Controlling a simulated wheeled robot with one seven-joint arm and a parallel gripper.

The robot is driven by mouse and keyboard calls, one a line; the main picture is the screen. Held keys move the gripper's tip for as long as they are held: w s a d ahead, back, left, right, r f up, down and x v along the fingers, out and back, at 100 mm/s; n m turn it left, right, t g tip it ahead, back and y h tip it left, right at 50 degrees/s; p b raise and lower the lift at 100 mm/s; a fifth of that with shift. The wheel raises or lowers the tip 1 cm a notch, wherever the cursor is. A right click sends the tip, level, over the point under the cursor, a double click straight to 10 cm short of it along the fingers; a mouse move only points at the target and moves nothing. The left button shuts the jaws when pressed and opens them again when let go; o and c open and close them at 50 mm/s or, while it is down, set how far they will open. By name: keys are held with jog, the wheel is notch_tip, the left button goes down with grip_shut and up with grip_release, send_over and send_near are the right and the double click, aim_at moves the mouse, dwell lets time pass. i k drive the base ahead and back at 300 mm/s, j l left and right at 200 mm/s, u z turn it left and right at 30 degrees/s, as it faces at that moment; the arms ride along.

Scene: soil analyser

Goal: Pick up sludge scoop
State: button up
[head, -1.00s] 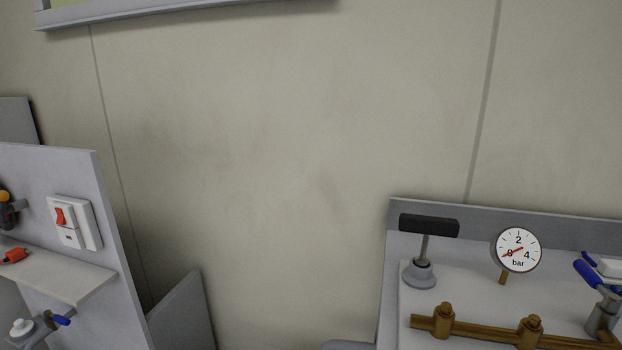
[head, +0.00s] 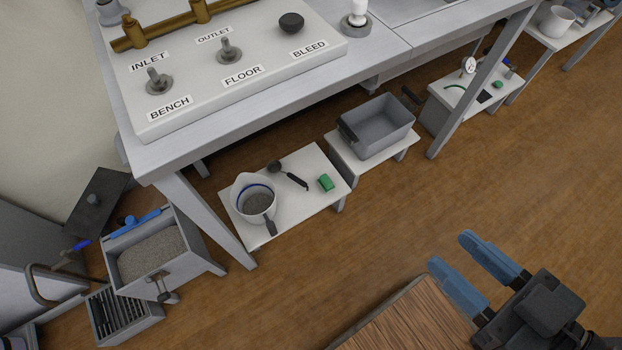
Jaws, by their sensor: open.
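A dark scoop (head: 289,177) with a round head and a straight handle lies on a low white stand (head: 312,160) under the bench, at the centre left of the head view. It looks like the sludge scoop, though no label shows.
A grey bin (head: 384,124) stands to the right. A wooden top (head: 405,322) is below my gripper.

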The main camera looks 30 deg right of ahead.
aim_at(275, 166)
jog(key=k, duration=0.1)
jog(key=i+l+u, duration=0.1)
jog(key=u, duration=0.4)
jog(key=i+l+u, duration=0.1)
jog(key=l+u, duration=0.2)
jog(key=l, duration=0.5)
jog(key=l+u, duration=0.3)
jog(key=l, duration=1.6)
jog(key=i+u, duration=0.05)
